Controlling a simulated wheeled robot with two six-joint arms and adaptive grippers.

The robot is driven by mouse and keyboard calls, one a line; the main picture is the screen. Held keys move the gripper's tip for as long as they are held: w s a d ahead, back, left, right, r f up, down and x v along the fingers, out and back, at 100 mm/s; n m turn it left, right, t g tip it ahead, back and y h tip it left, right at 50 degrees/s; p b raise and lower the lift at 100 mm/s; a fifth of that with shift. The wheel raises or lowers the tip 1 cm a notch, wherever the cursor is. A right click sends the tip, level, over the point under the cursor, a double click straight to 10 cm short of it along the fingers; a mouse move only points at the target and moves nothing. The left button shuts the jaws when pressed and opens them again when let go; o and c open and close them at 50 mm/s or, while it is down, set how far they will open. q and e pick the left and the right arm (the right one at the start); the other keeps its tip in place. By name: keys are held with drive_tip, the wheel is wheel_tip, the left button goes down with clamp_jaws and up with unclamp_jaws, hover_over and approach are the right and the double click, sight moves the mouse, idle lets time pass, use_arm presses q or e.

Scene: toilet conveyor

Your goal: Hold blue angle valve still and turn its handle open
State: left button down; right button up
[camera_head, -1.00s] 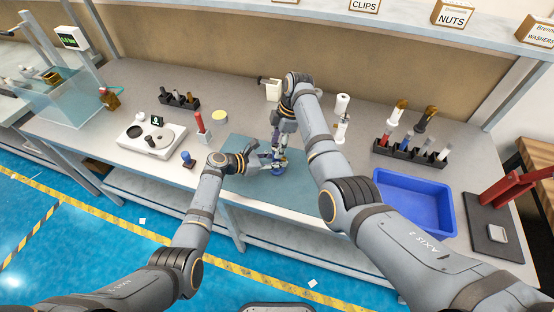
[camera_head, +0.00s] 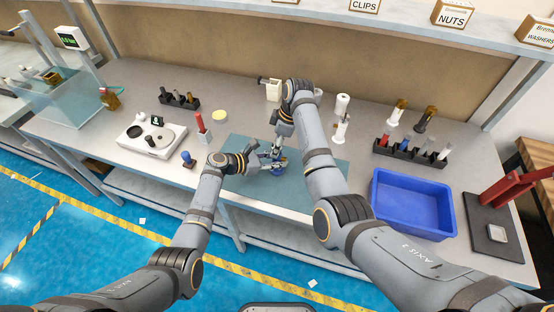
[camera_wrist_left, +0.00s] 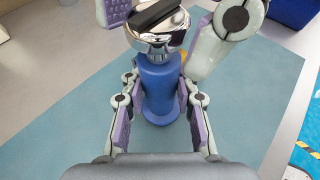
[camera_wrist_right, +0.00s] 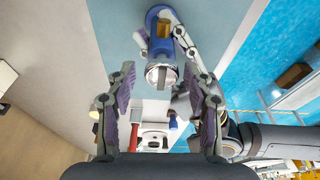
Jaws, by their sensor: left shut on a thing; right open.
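The blue angle valve (camera_wrist_left: 158,75) stands upright on the teal mat. It has a blue body, a chrome top and a black handle (camera_wrist_left: 156,15). My left gripper (camera_wrist_left: 160,98) is shut on the blue body, one finger on each side. In the head view the valve (camera_head: 281,161) is small and partly hidden by both grippers. My right gripper (camera_wrist_right: 157,80) is open, with its fingers spread on either side of the valve's chrome end (camera_wrist_right: 160,74). I cannot tell whether its fingers touch the handle.
The teal mat (camera_head: 240,180) lies under the valve. A blue bin (camera_head: 412,205) and a dark plate with a red fixture (camera_head: 505,190) are to the right. A white device (camera_head: 150,138), a blue stamp-like piece (camera_head: 188,160) and a red-topped piece (camera_head: 202,130) are to the left.

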drive_tip(key=c, duration=0.8)
drive_tip(key=n+g, duration=0.1)
drive_tip(key=n, duration=0.4)
drive_tip(key=n+g, duration=0.1)
drive_tip(key=n, duration=0.4)
drive_tip(key=shift+h, duration=0.3)
drive_tip(key=o, duration=0.8)
